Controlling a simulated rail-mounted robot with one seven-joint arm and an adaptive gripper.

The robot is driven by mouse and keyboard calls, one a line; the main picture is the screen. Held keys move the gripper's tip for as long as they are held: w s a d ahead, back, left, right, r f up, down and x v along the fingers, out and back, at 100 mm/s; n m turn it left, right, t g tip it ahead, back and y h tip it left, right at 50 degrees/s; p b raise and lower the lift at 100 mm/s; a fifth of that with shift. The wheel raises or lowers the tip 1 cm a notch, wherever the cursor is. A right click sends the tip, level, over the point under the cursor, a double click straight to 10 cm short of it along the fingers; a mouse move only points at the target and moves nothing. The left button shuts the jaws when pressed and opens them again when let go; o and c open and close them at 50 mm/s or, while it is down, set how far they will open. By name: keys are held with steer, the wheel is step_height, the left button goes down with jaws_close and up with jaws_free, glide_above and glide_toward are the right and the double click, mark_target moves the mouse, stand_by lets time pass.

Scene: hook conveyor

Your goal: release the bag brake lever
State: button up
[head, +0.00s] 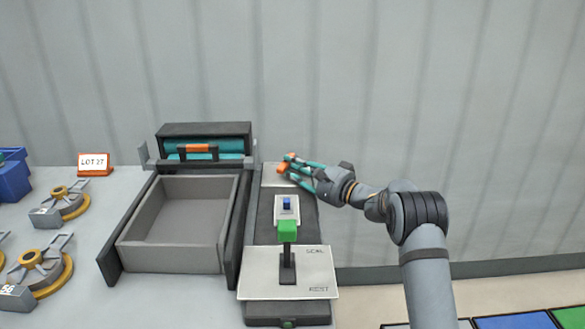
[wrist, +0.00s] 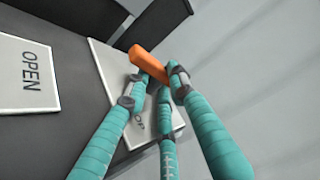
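An orange handle (head: 285,166), which looks like the brake lever's grip, is at the back end of the dark machine strip. In the wrist view the orange handle (wrist: 148,62) stands over a white plate (wrist: 112,70) whose lettering is mostly hidden; only "OP" shows. My gripper (head: 292,166) reaches it from the right. In the wrist view my gripper's (wrist: 162,76) teal fingers close in around the handle's near end and appear to touch it. The lever's lower part is hidden behind the fingers.
A green-topped lever (head: 288,231) stands on a plate (head: 262,284) marked "SEAL" and "REST". A blue button (head: 287,203) lies between it and my gripper. Left are a grey open bin (head: 130,240) and a teal roller (head: 222,146). An "OPEN" plate (wrist: 15,75) shows in the wrist view.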

jaws_close()
steer(key=shift+w+d+r+n+g+y, duration=0.1)
steer(key=shift+w+r+n+g+y, duration=0.05)
steer(key=shift+n+g+y, duration=0.55)
steer(key=shift+w+r+n+g+y, duration=0.15)
steer(key=shift+n+g+y, duration=0.25)
steer(key=shift+g, duration=0.5)
steer(key=shift+f+n+g, duration=0.15)
steer(key=shift+n+g, duration=0.15)
steer(key=shift+o, duration=1.9)
jaws_free()
steer(key=shift+s, duration=0.1)
steer(key=shift+o, duration=0.6)
steer(key=shift+f, duration=0.15)
steer(key=shift+t, duration=0.5)
steer(key=shift+m, duration=0.4)
